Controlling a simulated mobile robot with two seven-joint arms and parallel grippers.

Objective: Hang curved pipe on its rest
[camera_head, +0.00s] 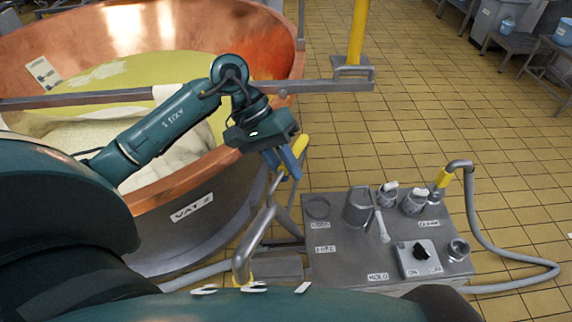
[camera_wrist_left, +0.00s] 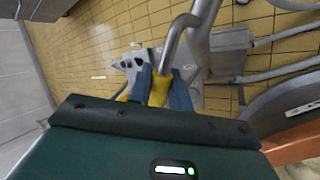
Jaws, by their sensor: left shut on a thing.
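The curved pipe is grey metal with a yellow grip; its yellow part (camera_head: 300,145) shows at my left gripper (camera_head: 287,163) in the head view. My left gripper's blue fingers are shut on the yellow grip. In the left wrist view the yellow grip (camera_wrist_left: 159,89) sits between the fingers (camera_wrist_left: 161,92), and the grey bend (camera_wrist_left: 180,27) rises away from it. Below the gripper in the head view, grey bent tubing (camera_head: 262,222) stands at the left of the metal station. I cannot tell where the held pipe ends and its rest begins. My right gripper is not in view.
The metal station (camera_head: 340,262) carries cups, a brush-like tool, a black knob (camera_head: 421,250) and a hose (camera_head: 480,215) on its right. The copper vat (camera_head: 285,50), labelled VAT 2, stands at left. A rail (camera_head: 325,87) crosses its rim. Tiled floor is open at right.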

